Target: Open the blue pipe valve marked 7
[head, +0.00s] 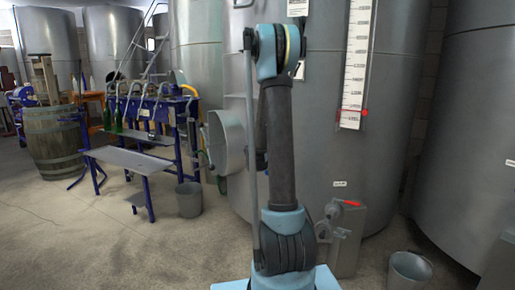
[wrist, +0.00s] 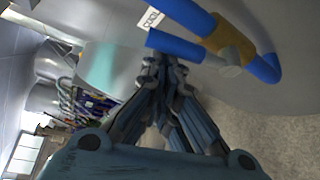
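In the wrist view a blue pipe (wrist: 192,14) runs across the upper right into a brass-coloured valve body (wrist: 232,38) with a grey stem (wrist: 231,58). In the head view my arm hides the gripper and this valve.
A large steel tank (head: 385,110) with a white level scale (head: 357,60) stands close ahead. A red-handled valve (head: 350,203) and a bucket (head: 409,271) are low at right. A blue bottling bench (head: 130,158), bucket (head: 189,199) and barrel (head: 55,148) stand left. The left floor is open.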

